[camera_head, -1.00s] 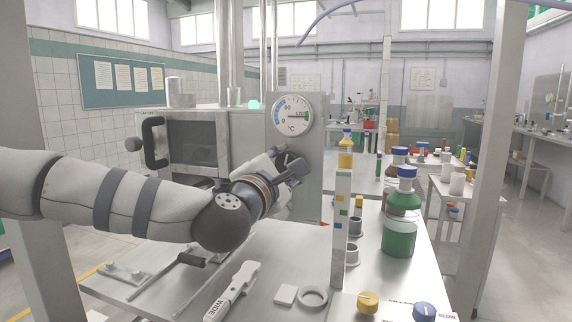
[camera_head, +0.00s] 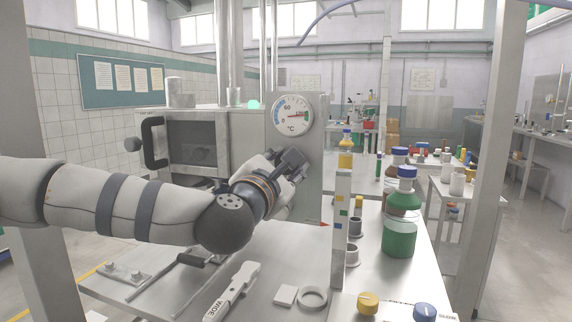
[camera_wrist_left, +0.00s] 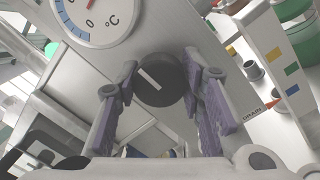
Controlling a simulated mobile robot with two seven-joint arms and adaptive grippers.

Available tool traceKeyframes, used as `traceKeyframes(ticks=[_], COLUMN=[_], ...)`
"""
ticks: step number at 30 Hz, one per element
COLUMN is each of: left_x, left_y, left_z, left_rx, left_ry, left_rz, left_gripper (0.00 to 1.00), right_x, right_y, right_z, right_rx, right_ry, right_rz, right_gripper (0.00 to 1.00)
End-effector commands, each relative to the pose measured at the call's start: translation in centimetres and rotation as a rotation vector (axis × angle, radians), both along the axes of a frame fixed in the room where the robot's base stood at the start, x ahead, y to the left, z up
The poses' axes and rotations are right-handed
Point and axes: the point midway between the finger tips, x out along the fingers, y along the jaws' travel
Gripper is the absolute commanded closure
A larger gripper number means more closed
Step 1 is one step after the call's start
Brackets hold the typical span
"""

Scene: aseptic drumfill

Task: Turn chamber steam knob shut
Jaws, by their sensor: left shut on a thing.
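The steam knob (camera_wrist_left: 160,80) is a round black knob with a white line. It sits on a grey metal panel (camera_head: 312,170) below a round °C dial (camera_head: 293,115). My left gripper (camera_head: 292,164) reaches the panel from the left and hides the knob in the head view. In the left wrist view my left gripper (camera_wrist_left: 158,82) has a finger on each side of the knob and is shut on it. The knob's white line is tilted in that view. My right gripper is not in view.
A steel chamber (camera_head: 195,143) with a black door handle stands left of the panel. A white post with coloured squares (camera_head: 341,225) stands close on the right, with green bottles (camera_head: 399,237) beyond. A white WIDE-labelled tool (camera_head: 232,290) lies on the bench.

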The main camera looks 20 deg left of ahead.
Motion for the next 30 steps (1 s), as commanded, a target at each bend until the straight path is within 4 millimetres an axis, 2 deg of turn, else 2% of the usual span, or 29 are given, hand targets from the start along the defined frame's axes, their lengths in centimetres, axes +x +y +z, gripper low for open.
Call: traceKeyframes(ticks=[2,3,5,13,16,24,30], left_x=[0.0,0.0,0.0,0.0,-0.8,-7.8,-11.3], left_y=[0.0,0.0,0.0,0.0,0.0,0.2,0.3], left_z=[0.1,0.1,0.1,0.1,0.0,-0.6,-0.9], left_rx=[-0.001,-0.001,-0.001,0.000,0.000,-0.002,0.000], left_ry=[-0.002,-0.002,-0.002,-0.001,-0.001,-0.001,-0.001], left_rz=[-0.001,-0.001,-0.001,0.000,-0.002,-0.004,-0.002], left_gripper=[0.93,0.56,0.44,0.44,0.44,0.44,0.44], right_x=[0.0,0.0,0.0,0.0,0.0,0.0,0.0], right_y=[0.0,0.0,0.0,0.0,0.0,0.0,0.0], right_z=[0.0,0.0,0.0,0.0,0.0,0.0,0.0], right_rx=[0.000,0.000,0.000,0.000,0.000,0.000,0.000], right_ry=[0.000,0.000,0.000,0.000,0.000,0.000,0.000], right_rz=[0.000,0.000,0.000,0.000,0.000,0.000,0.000], right_gripper=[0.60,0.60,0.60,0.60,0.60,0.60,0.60])
